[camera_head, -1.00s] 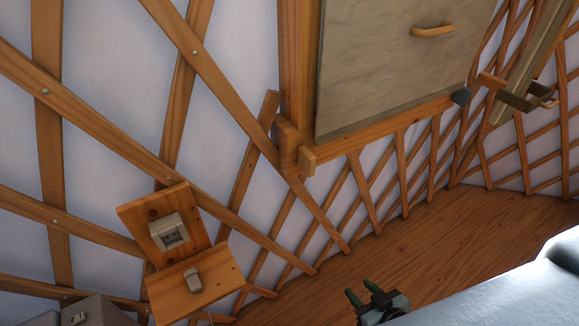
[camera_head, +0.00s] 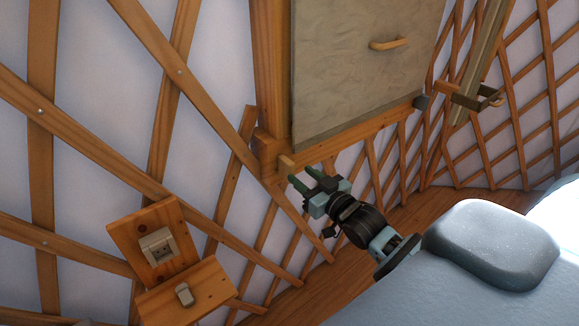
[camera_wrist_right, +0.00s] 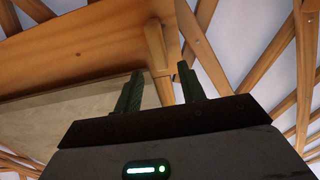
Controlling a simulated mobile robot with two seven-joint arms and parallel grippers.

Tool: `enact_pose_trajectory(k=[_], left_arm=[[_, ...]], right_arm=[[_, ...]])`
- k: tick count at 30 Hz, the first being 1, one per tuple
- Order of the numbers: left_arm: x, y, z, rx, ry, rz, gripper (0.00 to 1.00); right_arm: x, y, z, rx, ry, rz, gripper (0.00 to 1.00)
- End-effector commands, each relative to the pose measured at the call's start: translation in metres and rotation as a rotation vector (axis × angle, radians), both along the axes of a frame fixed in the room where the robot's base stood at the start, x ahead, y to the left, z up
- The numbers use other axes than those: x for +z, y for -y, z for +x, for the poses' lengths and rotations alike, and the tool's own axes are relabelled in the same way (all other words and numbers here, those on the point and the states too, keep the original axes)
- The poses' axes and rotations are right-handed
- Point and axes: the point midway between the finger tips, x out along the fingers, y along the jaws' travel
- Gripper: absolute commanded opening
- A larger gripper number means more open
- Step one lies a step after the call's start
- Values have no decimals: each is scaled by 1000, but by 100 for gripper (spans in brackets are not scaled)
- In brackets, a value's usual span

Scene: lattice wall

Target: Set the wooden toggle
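My left gripper is out of view.
A grey door panel (camera_head: 345,85) with a wooden handle (camera_head: 390,44) fills the frame. A socket (camera_head: 158,246) and a switch (camera_head: 184,294) sit on wooden boards at lower left. Lattice slats surround the frame. Another latch-like fitting (camera_head: 478,100) is at the right.

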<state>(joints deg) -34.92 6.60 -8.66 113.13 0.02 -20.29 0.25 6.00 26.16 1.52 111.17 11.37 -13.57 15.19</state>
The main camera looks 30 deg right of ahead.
Motion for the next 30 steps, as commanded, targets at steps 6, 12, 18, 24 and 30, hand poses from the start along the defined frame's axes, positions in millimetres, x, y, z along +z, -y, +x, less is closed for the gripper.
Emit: enact_pose_trajectory(k=[6,12,18,24,30], left_arm=[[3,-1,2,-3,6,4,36],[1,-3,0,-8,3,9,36],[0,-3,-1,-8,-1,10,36],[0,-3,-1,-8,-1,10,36],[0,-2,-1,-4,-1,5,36]], right_arm=[[2,-3,32,0,3,-1,40],[1,-4,51,0,1,-1,40],[1,-5,57,0,0,-1,40],[0,-5,57,0,0,-1,40],[0,-5,57,0,0,-1,15]])
